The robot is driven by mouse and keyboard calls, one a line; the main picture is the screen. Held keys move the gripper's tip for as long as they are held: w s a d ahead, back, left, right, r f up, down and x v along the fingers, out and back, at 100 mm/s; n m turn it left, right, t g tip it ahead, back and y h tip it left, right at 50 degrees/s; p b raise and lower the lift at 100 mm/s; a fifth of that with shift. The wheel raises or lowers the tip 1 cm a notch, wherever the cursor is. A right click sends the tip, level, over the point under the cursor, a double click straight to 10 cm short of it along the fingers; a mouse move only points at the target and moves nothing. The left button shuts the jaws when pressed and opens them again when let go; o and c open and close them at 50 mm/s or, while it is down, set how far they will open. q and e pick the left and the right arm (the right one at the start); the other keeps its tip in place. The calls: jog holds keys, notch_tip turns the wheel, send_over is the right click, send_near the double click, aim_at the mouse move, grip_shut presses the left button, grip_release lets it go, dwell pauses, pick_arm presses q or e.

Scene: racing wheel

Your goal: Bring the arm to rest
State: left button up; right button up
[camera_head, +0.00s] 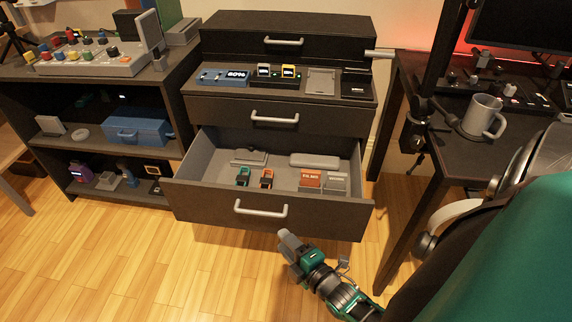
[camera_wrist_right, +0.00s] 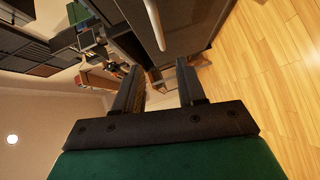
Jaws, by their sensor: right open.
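My right gripper (camera_head: 288,240) is in front of the open bottom drawer of the dark cabinet, low over the wood floor. In the right wrist view its two dark fingers (camera_wrist_right: 158,85) stand apart with nothing between them. The drawer (camera_head: 228,207) is pulled out, and its silver handle (camera_head: 260,209) lies just above and left of the gripper in the head view. They appear apart. My left gripper is not in either view.
The open drawer holds small watches, boxes and grey items. A dark shelf (camera_head: 60,185) stands left. A desk (camera_head: 425,180) with a grey mug (camera_head: 482,116) stands right, with a green-backed chair (camera_head: 520,260) before it. The wood floor (camera_head: 130,260) at front left is clear.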

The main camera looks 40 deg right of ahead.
pick_arm(q)
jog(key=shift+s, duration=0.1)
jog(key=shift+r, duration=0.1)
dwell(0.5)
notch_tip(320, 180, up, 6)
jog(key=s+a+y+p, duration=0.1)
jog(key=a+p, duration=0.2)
jog(key=p, duration=0.8)
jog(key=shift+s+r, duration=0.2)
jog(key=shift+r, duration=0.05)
pick_arm(e)
jog(key=s+a+r+m+g+y, duration=0.1)
jog(key=s+a+r+m+g, duration=0.1)
jog(key=a+r+m, duration=0.3)
jog(key=s+a+r+m+g+y, duration=0.1)
jog(key=s+a+r+m+g, duration=0.2)
jog(key=r+m, duration=0.5)
notch_tip(320, 180, up, 4)
jog(key=shift+s+a+f+m+g+y, duration=0.25)
jog(key=shift+s+a, duration=0.3)
jog(key=shift+a, duration=0.5)
